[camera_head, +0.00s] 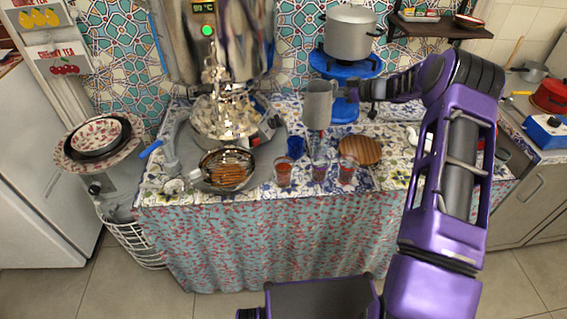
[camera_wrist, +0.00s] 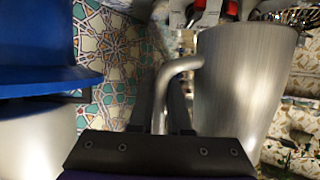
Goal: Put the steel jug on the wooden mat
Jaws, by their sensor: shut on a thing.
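The steel jug (camera_head: 318,105) is a grey metal vessel held upright above the back of the counter. It also fills the right half of the wrist view (camera_wrist: 240,85), with its curved handle (camera_wrist: 178,68) between my fingers. My gripper (camera_head: 352,92) is at the jug's right side, shut on the handle. The round wooden mat (camera_head: 361,149) lies on the patterned counter, below and to the right of the jug, apart from it. In the wrist view the mat does not show.
Several glasses of tea (camera_head: 283,172) stand along the front, near the mat. A blue cup (camera_head: 295,147) stands left of it. A big pot (camera_head: 350,33) sits on a blue stand (camera_head: 345,67) behind. A samovar (camera_head: 226,110) and a pan (camera_head: 227,170) occupy the left.

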